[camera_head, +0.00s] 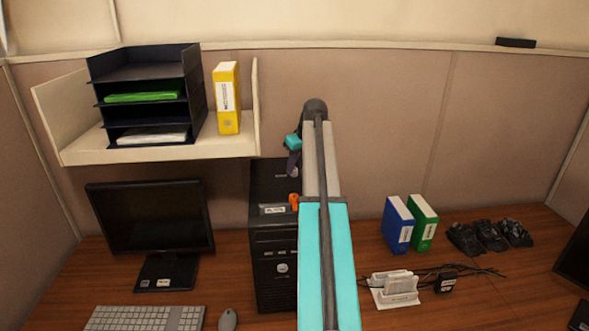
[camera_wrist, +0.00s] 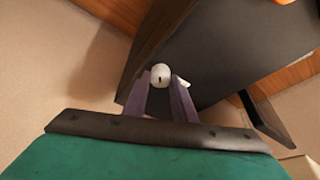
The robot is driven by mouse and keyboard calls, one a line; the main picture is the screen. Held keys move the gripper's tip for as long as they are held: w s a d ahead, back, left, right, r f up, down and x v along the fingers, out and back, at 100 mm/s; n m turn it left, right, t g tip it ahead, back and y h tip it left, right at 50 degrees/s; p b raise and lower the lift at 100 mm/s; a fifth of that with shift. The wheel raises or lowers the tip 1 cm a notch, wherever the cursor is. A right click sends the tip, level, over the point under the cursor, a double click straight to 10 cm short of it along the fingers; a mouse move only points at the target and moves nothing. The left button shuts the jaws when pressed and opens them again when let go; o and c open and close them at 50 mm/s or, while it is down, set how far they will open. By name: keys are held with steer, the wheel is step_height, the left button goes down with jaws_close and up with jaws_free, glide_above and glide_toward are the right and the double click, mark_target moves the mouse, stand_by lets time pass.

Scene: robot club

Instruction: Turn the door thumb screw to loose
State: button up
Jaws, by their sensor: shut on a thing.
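The thumb screw (camera_wrist: 160,73) shows in the wrist view as a small round pale knob with a short dark mark on its face. It sits at the edge of the black computer tower (camera_wrist: 225,50). My gripper (camera_wrist: 166,80) has its two purple fingers closed on either side of the knob. In the head view the tower (camera_head: 275,262) stands upright on the desk, and my gripper (camera_head: 293,163) is at its upper back, partly hidden by my arm. The screw is hidden in the head view.
A monitor (camera_head: 148,217), keyboard (camera_head: 145,318) and mouse (camera_head: 228,320) are left of the tower. An orange object (camera_head: 294,200) is on the tower top. Blue (camera_head: 398,225) and green (camera_head: 423,222) binders stand to the right. A shelf (camera_head: 160,151) hangs above left.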

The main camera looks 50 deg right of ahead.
steer(key=n+b, duration=0.1)
steer(key=n, duration=0.1)
steer(key=n+y+b, duration=0.1)
steer(key=n, duration=0.1)
steer(key=n+y+b, duration=0.1)
steer(key=n, duration=0.1)
steer(key=shift+w+d+b, duration=0.15)
steer(key=shift+d+b, duration=0.15)
steer(key=shift+b, duration=0.05)
steer(key=shift+n+g+y+b, duration=0.6)
steer(key=shift+n+y+b, duration=0.35)
steer(key=shift+n, duration=0.95)
steer(key=shift+r, duration=0.1)
steer(key=o, duration=1)
steer(key=shift+o, duration=0.2)
